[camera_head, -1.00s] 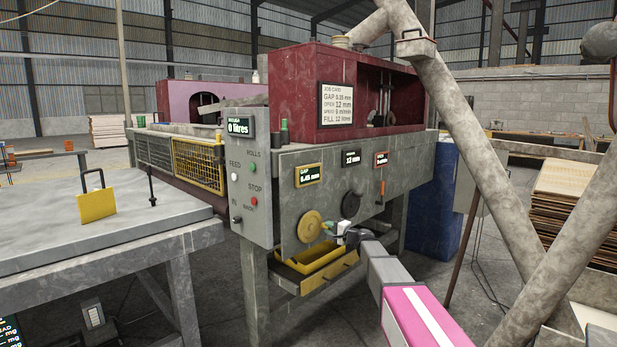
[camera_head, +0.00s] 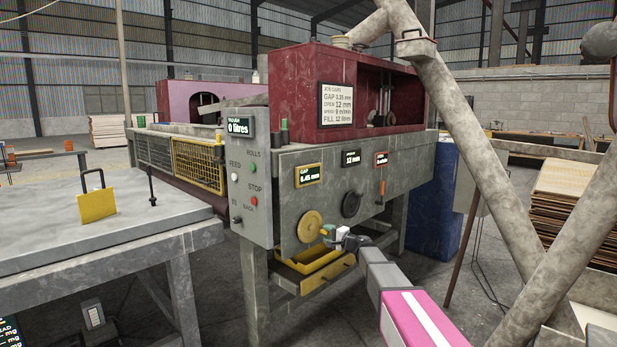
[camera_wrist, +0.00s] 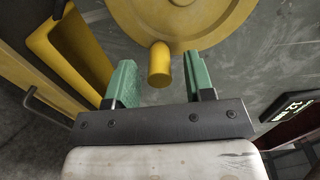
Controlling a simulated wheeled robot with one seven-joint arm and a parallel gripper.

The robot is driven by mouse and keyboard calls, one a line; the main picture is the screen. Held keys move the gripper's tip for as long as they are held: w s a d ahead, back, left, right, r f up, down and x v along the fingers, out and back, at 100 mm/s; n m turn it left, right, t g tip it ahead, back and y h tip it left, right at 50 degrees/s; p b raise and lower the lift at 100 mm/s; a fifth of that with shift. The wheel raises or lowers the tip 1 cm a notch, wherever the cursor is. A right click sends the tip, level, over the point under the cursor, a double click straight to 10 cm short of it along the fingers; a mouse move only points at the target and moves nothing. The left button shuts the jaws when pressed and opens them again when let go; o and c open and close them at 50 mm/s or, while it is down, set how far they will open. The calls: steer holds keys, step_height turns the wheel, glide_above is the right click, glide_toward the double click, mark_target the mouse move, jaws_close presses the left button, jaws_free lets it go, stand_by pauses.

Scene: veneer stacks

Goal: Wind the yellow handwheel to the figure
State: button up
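The yellow handwheel (camera_head: 310,225) sits on the grey machine's front, under the yellow-framed GAP display (camera_head: 309,174), which reads 0.45 mm. A job card (camera_head: 337,104) above gives a GAP figure that looks like 0.35 mm, in small print. My gripper (camera_head: 327,232) is at the wheel's lower right. In the wrist view, the handwheel (camera_wrist: 190,18) fills the top and its peg handle (camera_wrist: 159,70) points towards me. The green fingers of my gripper (camera_wrist: 158,64) are open on both sides of the peg, with a gap visible each side.
A black handwheel (camera_head: 351,204) is close on the right, below a 12 mm display (camera_head: 351,158). An orange-handled lever (camera_head: 381,190) is further right. A yellow tray (camera_head: 318,261) lies below the wheel; its edge is close to my gripper's left in the wrist view.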

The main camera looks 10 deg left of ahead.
steer(key=shift+d, duration=0.1)
steer(key=v, duration=0.7)
stand_by(0.5)
steer(key=s+d+f+n+g+h, duration=0.2)
steer(key=s+f+n+g+h, duration=0.15)
steer(key=s+f, duration=0.45)
steer(key=s+d+f+n+g+h, duration=0.2)
steer(key=s+f+g, duration=0.2)
steer(key=s+f, duration=0.5)
steer(key=s+d+f+n+g+h, duration=0.1)
steer(key=s+d+h, duration=0.3)
steer(key=s, duration=0.5)
steer(key=s+d+f+n+g+h, duration=0.1)
steer(key=s+d+f+g+h, duration=0.1)
steer(key=s+d, duration=0.7)
steer(key=f+h, duration=0.1)
steer(key=h, duration=0.1)
steer(key=shift+s+h, duration=0.35)
